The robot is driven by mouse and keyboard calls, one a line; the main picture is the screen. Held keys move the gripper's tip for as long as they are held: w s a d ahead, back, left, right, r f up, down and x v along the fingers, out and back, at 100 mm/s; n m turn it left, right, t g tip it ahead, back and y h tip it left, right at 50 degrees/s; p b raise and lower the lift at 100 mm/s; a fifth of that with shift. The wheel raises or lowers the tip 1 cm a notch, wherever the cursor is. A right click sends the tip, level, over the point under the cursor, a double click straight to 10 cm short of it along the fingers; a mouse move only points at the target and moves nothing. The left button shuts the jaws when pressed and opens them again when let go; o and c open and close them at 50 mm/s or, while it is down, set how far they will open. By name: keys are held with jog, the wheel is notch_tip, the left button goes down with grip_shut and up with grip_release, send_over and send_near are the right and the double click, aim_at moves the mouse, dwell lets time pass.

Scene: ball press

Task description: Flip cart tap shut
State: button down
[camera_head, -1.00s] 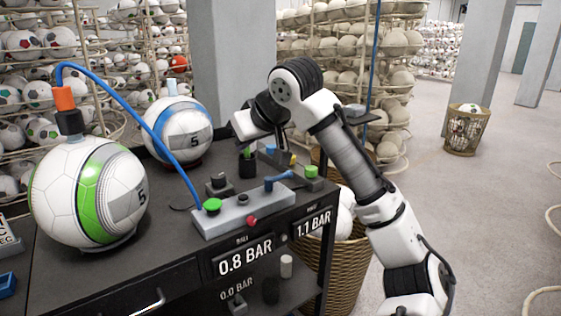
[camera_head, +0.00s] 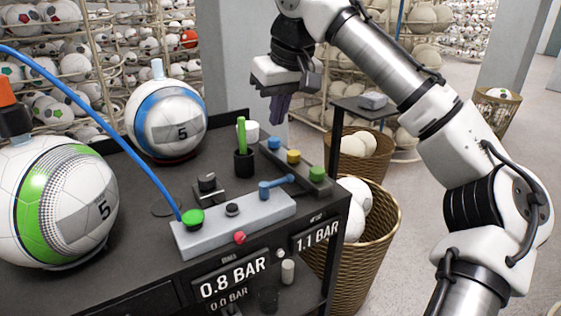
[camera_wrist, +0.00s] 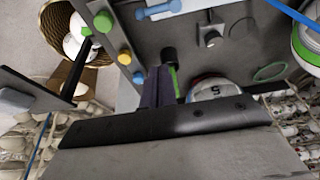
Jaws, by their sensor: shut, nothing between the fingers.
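The cart tap is a blue lever (camera_head: 277,185) on the grey valve block (camera_head: 235,222) on the black cart top. It lies roughly along the block, pointing right; it also shows at the top of the wrist view (camera_wrist: 160,9). My gripper (camera_head: 281,108) hangs fingers down above the far right part of the cart, behind and above the tap, and touches nothing. Its dark fingers are shut and empty, and show mid-frame in the wrist view (camera_wrist: 158,88).
A strip with blue, yellow and green knobs (camera_head: 293,157) lies right of the tap. A black cup with a green stick (camera_head: 243,160) stands behind it. Two balls, the blue-ringed one (camera_head: 166,120) and the green-striped one (camera_head: 60,205), stand left, with a blue hose (camera_head: 110,130) crossing.

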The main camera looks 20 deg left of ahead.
jog(key=p, duration=0.2)
send_over(277, 183)
jog(key=w+a, duration=0.3)
jog(key=w, duration=0.1)
notch_tip(277, 183, down, 9)
jog(key=shift+s+d+f, duration=0.8)
jog(key=shift+d+f, duration=0.2)
jog(key=shift+d, duration=0.05)
jog(key=shift+s+d+f, duration=0.2)
jog(key=shift+s+f, duration=0.05)
jog(key=shift+f, duration=0.1)
